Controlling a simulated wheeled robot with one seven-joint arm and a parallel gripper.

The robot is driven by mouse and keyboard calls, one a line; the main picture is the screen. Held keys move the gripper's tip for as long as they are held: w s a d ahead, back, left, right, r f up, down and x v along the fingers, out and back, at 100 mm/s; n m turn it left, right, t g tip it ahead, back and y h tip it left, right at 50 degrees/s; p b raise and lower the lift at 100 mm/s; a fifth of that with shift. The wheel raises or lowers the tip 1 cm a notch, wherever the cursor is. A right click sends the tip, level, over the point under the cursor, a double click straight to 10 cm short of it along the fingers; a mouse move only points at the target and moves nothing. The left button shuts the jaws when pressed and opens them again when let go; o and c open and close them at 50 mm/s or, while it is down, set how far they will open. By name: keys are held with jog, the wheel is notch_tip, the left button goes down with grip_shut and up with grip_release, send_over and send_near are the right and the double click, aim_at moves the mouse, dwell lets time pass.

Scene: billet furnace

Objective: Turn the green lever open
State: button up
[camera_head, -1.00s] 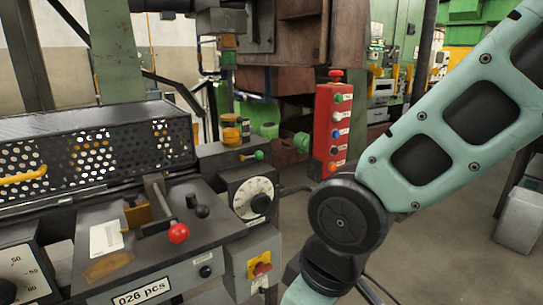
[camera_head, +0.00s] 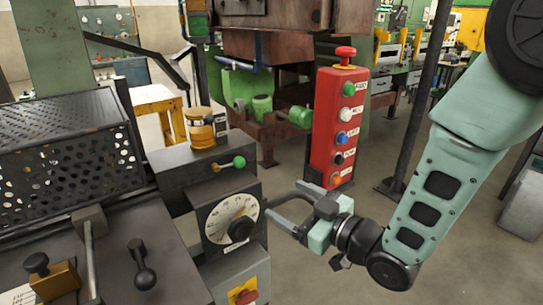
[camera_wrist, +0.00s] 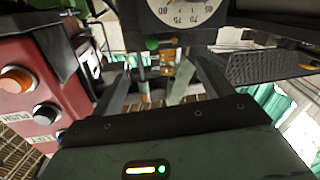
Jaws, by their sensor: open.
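The green lever (camera_head: 228,163) is a short rod with a round green knob, on the side of the grey machine box above a white dial. It points right and slightly up. In the wrist view its green knob (camera_wrist: 152,44) shows near the top, just below the dial and between the finger tips. My gripper (camera_head: 283,203) is open and empty, to the right of the dial and lower than the lever, with fingers pointing left toward the machine. It is apart from the lever in the head view.
A red push-button box (camera_head: 336,125) stands close behind my gripper, and on the left in the wrist view (camera_wrist: 35,100). The dial (camera_head: 231,219), an amber glass cup (camera_head: 201,130) and a perforated guard (camera_head: 65,150) are on the machine.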

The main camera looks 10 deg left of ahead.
jog(key=p, duration=0.5)
send_near(240, 179)
jog(key=w+a, duration=0.1)
jog(key=a, duration=0.2)
jog(key=w+a+r, duration=0.1)
jog(key=w+a, duration=0.1)
jog(key=w+a+r, duration=0.1)
jog(key=w+a, duration=0.1)
jog(key=a, duration=0.1)
jog(key=shift+a+r, duration=0.25)
jog(key=shift+a, duration=0.1)
